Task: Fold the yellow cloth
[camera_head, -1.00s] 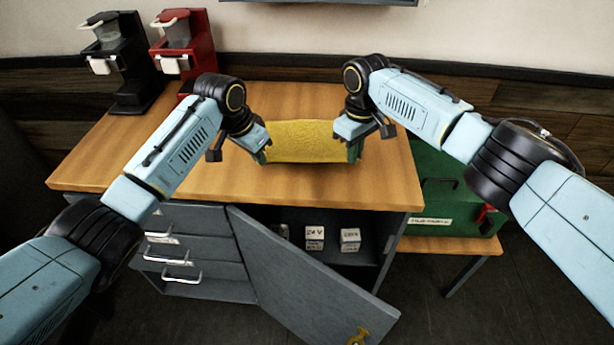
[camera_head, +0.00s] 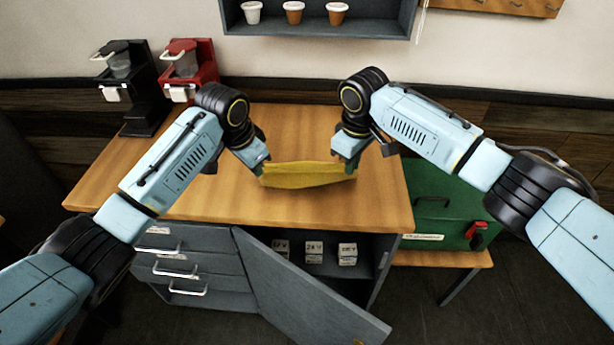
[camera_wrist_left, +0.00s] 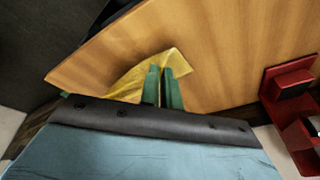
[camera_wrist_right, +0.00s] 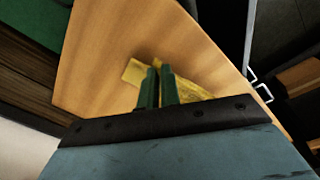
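The yellow cloth (camera_head: 305,175) spans between my two grippers above the wooden table, as a thin band in the head view. My left gripper (camera_head: 262,169) is shut on its left end; its green fingers (camera_wrist_left: 163,86) are close together with the cloth (camera_wrist_left: 135,84) at them in the left wrist view. My right gripper (camera_head: 347,168) is shut on its right end. In the right wrist view, its fingers (camera_wrist_right: 157,86) are close together and the cloth (camera_wrist_right: 197,88) shows on both sides. Whether the cloth's lower edge touches the table is unclear.
The wooden table (camera_head: 225,205) is clear around the cloth. A black brewer (camera_head: 145,105) and a red brewer (camera_head: 190,62) stand at the back left. A green case (camera_head: 440,215) is at the right. The cabinet door (camera_head: 305,300) hangs open below, with small labelled boxes (camera_head: 314,252) inside.

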